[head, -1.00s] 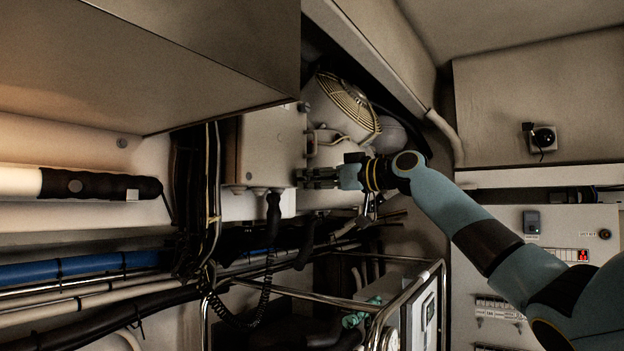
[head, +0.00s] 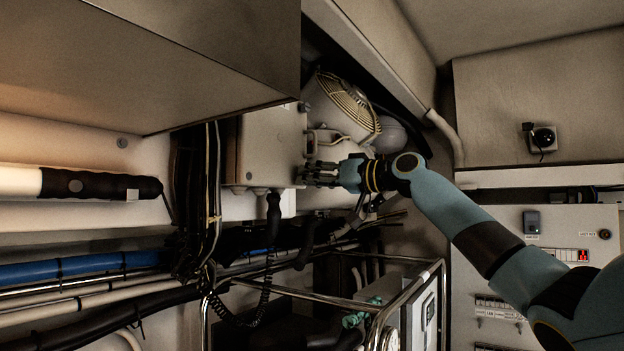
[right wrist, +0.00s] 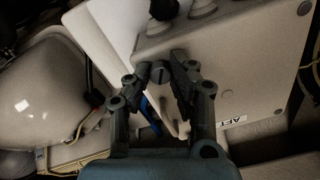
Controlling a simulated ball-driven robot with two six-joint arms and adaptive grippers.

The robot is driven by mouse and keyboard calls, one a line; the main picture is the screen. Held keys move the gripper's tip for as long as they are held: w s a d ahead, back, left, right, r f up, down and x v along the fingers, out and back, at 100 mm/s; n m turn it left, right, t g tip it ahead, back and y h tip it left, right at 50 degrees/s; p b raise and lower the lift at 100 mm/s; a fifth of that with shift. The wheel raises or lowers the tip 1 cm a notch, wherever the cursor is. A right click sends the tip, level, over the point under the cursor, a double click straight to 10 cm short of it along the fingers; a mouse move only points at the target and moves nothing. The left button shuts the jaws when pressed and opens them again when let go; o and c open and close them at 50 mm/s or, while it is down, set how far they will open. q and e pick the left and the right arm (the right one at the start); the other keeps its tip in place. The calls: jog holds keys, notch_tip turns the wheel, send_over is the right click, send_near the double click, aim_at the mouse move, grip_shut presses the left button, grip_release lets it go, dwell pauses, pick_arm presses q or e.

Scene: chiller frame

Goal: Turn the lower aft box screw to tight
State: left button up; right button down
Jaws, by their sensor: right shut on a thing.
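The pale grey box (head: 270,145) is on the wall left of my right gripper in the head view. My right gripper (head: 306,174) reaches the box's lower right edge from the right. In the right wrist view its fingertips (right wrist: 161,75) are closed around the dark slotted head of the screw (right wrist: 159,72) at the box's edge. In the head view the fingers hide the screw. My left gripper is not in view.
A round fan guard (head: 348,103) sits just above my right gripper. A coiled black cable (head: 270,255) hangs below the box. A metal rail (head: 405,300) stands below the arm. Blue pipe (head: 80,268) and cables run along the left wall.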

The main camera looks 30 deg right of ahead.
jog(key=shift+r+m+h+p, duration=0.1)
jog(key=shift+m+h+p, duration=0.2)
jog(key=shift+m+p, duration=4.15)
jog(key=m+b, duration=0.3)
jog(key=m, duration=0.1)
jog(key=c, duration=1.1)
grip_release()
jog(key=shift+c, duration=0.2)
jog(key=v, duration=0.7)
jog(key=shift+s+f, duration=0.2)
